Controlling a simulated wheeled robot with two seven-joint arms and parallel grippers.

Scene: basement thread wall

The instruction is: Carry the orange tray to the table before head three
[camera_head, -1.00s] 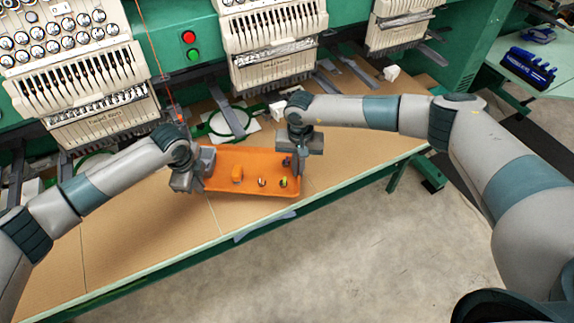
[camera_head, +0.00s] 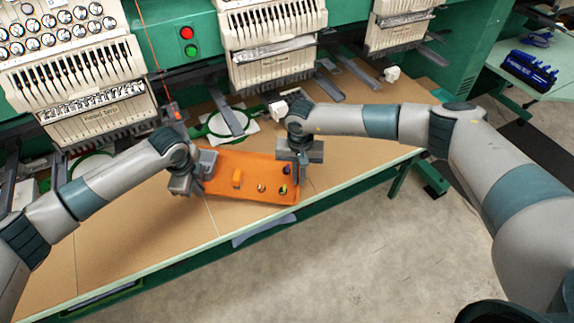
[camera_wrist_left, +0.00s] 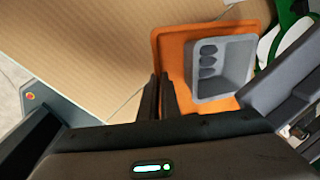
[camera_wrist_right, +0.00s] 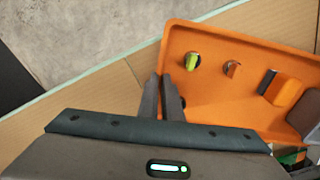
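The orange tray (camera_head: 225,191) is above or on the long brown table, its near side at the table's front edge; I cannot tell whether it is clear of the top. It holds a grey bin (camera_wrist_left: 225,68) at its left end, an orange block (camera_head: 237,178) and two small items (camera_wrist_right: 191,62) (camera_wrist_right: 232,68). My left gripper (camera_head: 190,187) is at the tray's left end, its fingers close together on the rim in the left wrist view (camera_wrist_left: 160,85). My right gripper (camera_head: 297,178) is at the right end, its fingers close about the rim in the right wrist view (camera_wrist_right: 163,85).
The brown table (camera_head: 140,235) runs along embroidery heads (camera_head: 270,40) at the back. Green hoops (camera_head: 228,123) and grey bars lie behind the tray. A small white object (camera_head: 392,73) lies further right. A side table (camera_head: 557,85) with blue racks (camera_head: 530,68) stands far right. The floor in front is clear.

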